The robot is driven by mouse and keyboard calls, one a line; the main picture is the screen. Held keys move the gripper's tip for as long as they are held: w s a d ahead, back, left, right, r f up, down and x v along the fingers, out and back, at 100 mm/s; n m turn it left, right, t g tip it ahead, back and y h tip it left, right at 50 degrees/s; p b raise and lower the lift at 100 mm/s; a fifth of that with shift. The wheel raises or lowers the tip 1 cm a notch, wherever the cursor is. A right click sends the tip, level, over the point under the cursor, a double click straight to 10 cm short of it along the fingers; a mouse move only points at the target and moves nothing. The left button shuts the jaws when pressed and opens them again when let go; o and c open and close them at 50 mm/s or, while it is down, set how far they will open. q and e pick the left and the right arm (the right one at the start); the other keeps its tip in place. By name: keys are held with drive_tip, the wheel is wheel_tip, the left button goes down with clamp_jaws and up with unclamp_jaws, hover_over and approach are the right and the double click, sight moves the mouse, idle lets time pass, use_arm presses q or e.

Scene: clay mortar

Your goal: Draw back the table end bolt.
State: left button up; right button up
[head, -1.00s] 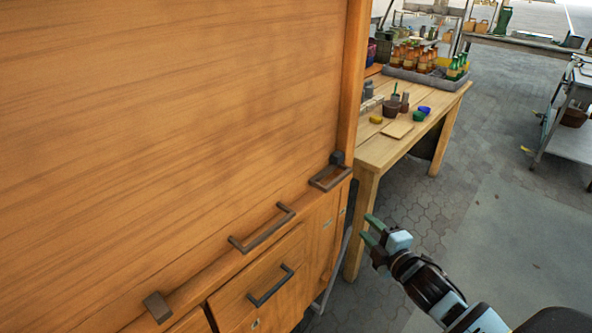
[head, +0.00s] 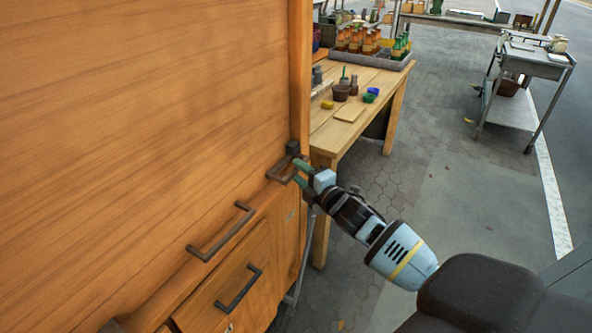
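The table end bolt (head: 281,175) is a dark loop handle beside a dark block (head: 292,148). It sits at the right end of the wooden cabinet front, nearest the work table. My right gripper (head: 296,170) is at the right side of this handle. Its two green fingers are apart, one above the other, with the handle's right end close to or between the tips. I cannot tell whether they touch it. My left gripper is not in view.
A longer dark handle (head: 221,232) lies left of the bolt, and a drawer handle (head: 238,288) is below. The wooden work table (head: 340,133) with pots, a board and a bottle tray (head: 372,62) stands behind. A metal cart (head: 533,62) is far right. The paved floor between is clear.

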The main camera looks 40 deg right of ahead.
drive_tip(key=shift+w, duration=1.15)
clamp_jaws()
